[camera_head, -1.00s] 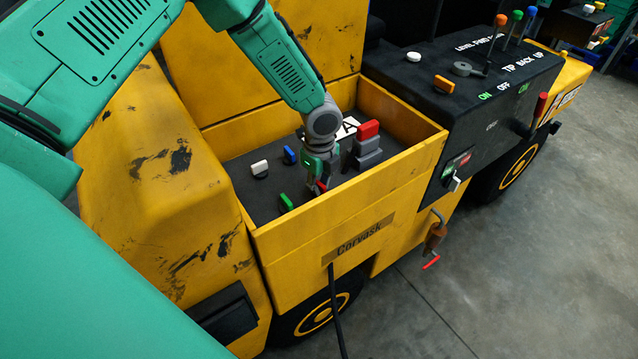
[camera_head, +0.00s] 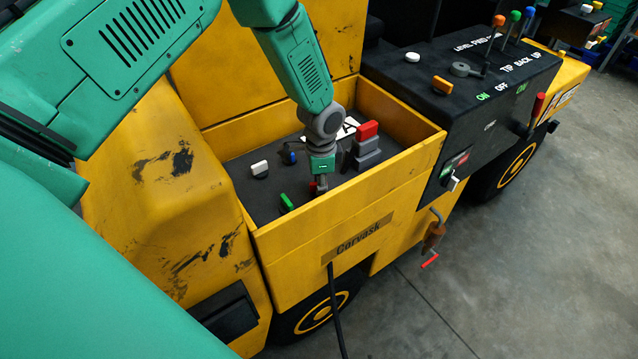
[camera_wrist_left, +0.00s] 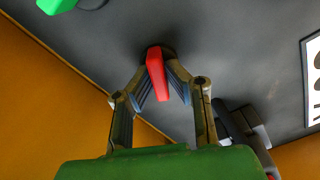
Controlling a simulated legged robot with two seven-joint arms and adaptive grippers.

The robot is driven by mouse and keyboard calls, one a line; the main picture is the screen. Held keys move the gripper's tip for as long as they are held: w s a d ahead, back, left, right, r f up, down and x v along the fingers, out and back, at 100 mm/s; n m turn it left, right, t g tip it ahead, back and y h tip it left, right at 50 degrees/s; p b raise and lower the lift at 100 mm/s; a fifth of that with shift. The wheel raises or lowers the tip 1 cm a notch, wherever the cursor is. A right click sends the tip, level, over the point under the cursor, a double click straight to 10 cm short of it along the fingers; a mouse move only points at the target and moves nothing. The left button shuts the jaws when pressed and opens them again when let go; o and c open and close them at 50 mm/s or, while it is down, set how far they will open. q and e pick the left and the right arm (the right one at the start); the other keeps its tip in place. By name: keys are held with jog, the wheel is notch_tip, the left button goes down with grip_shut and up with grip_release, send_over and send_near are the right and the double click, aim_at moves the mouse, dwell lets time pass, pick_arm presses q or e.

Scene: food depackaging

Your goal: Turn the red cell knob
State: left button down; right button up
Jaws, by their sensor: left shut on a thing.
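The red cell knob (camera_wrist_left: 157,76) stands up from the dark panel between the fingers of my left gripper (camera_wrist_left: 162,85) in the left wrist view. The fingers close on it from both sides. In the head view my left gripper (camera_head: 319,183) points down into the yellow box, and only a small bit of the red knob (camera_head: 312,186) shows beside the fingers. My right gripper is not in view.
The yellow box wall (camera_head: 330,225) surrounds the panel. White (camera_head: 260,168), blue (camera_head: 289,157) and green (camera_head: 287,202) knobs sit nearby. A red-topped grey block stack (camera_head: 366,146) stands close to the right of the gripper.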

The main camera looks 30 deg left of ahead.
pick_arm(q)
jog(key=n, duration=0.4)
jog(key=shift+w+d+r, duration=0.1)
jog(key=shift+w+d, duration=0.05)
jog(key=shift+w, duration=0.2)
jog(key=shift+n, duration=0.5)
jog(key=shift+w+r, duration=0.1)
jog(key=shift+w, duration=0.1)
jog(key=c, duration=1.6)
grip_release()
jog(key=shift+c, duration=0.2)
jog(key=shift+o, duration=0.2)
jog(key=shift+s, duration=0.1)
